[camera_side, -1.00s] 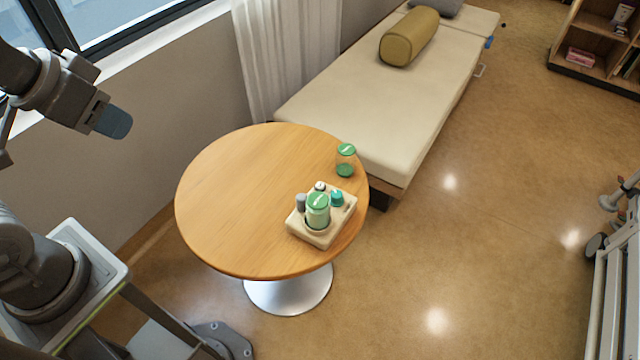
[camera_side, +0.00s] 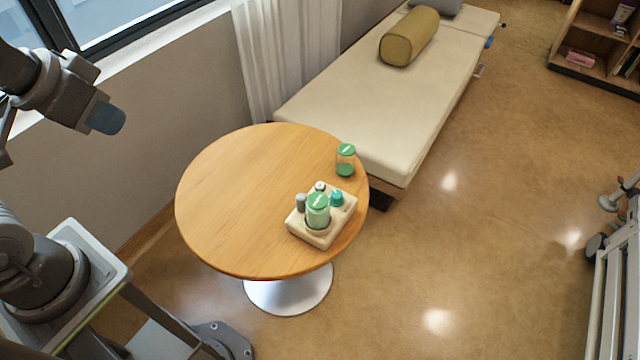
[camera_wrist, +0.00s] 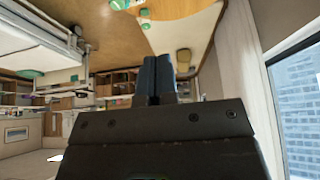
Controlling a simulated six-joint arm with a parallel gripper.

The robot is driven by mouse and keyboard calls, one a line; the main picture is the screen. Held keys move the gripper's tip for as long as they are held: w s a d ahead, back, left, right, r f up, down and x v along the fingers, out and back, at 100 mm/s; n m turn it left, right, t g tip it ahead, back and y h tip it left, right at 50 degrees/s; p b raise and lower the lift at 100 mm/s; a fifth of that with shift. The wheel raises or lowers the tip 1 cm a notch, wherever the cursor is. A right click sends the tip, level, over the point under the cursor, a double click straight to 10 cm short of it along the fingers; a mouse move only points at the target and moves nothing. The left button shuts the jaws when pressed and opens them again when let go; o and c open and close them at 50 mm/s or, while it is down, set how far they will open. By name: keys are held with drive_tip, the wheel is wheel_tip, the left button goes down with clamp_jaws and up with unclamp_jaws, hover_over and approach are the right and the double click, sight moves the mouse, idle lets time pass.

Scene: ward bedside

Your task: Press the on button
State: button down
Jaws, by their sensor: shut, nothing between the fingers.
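A cream box-like unit (camera_side: 303,232) sits near the right edge of the round wooden table (camera_side: 230,195). A green-lidded bottle (camera_side: 318,213) stands in it. A grey piece (camera_side: 301,203), a teal-capped piece (camera_side: 337,199) and a small dark-and-white piece (camera_side: 320,187) are around the bottle. I cannot make out an on button; details on the unit are too small. My gripper (camera_side: 106,119) is high at the upper left, well away from the table. In the wrist view, its two dark fingers (camera_wrist: 160,76) are together with nothing between them.
The left and middle of the tabletop are clear. A cream bed (camera_side: 385,100) is behind the table. The window and wall are close to my gripper.

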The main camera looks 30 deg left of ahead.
idle(0.7)
drive_tip(key=n+t+h, duration=0.3)
drive_tip(key=n, duration=0.2)
hover_over(318, 184)
wheel_tip(318, 184, down, 31)
drive_tip(key=shift+d, duration=0.1)
drive_tip(key=shift+f, duration=4.4)
